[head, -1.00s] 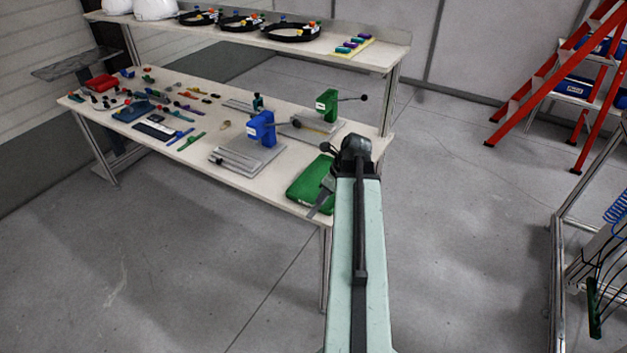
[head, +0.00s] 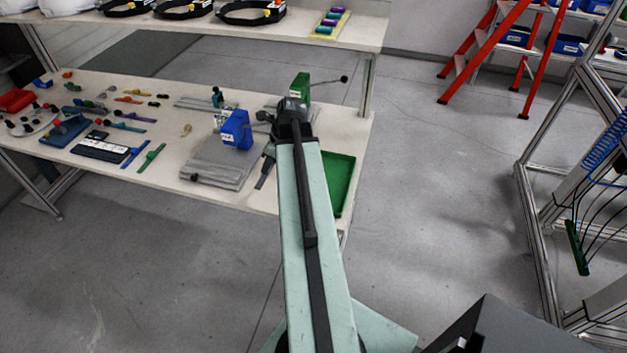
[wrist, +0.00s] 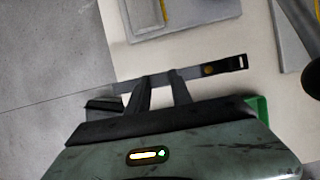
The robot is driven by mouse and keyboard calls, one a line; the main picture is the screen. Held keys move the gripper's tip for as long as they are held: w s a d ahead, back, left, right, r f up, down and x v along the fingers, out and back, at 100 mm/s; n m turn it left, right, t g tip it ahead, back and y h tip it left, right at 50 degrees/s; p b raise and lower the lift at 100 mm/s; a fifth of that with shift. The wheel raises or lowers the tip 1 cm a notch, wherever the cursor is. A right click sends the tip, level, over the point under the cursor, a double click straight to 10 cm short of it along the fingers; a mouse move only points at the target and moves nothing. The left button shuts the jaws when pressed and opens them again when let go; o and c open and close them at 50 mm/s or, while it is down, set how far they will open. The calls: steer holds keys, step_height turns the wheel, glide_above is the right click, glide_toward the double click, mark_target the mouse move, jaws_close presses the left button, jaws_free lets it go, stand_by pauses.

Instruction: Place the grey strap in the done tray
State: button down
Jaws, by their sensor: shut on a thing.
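My gripper (wrist: 162,79) is shut on the grey strap (wrist: 226,67) in the wrist view, with the strap lying crosswise between the fingers. The strap has a brass-coloured dot and a slotted dark end at the right. In the head view the near part of the strap (head: 264,174) hangs out left of my arm, above the table; my fingertips are mostly hidden there. The green tray (head: 342,180) is at the table's right front corner, partly behind my arm. Its rim (wrist: 263,107) shows at the right of the wrist view, beside my gripper. The visible tray floor is bare.
A blue press (head: 236,130) on a grey plate stands left of the strap, and a green press (head: 301,86) stands behind. Several small coloured parts lie on the table's left half. Open floor lies to the right, before a metal frame (head: 535,230).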

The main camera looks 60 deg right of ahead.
steer(key=shift+a, duration=0.1)
steer(key=s, duration=0.1)
steer(key=s+f+b, duration=0.1)
steer(key=s, duration=0.1)
steer(key=shift+a+f+b, duration=0.25)
steer(key=shift+f+b, duration=0.15)
steer(key=shift+s, duration=0.3)
steer(key=s+d, duration=0.3)
steer(key=d, duration=0.1)
steer(key=s+d+f+b, duration=0.1)
steer(key=s+d, duration=0.2)
steer(key=s, duration=0.1)
steer(key=s+d, duration=0.4)
steer(key=shift+d+f, duration=0.25)
steer(key=shift+d, duration=0.1)
step_height(320, 180, down, 3)
steer(key=b, duration=0.4)
steer(key=shift+f, duration=0.2)
steer(key=shift+f, duration=0.2)
steer(key=c, duration=1.1)
jaws_free()
steer(key=shift+c, duration=0.2)
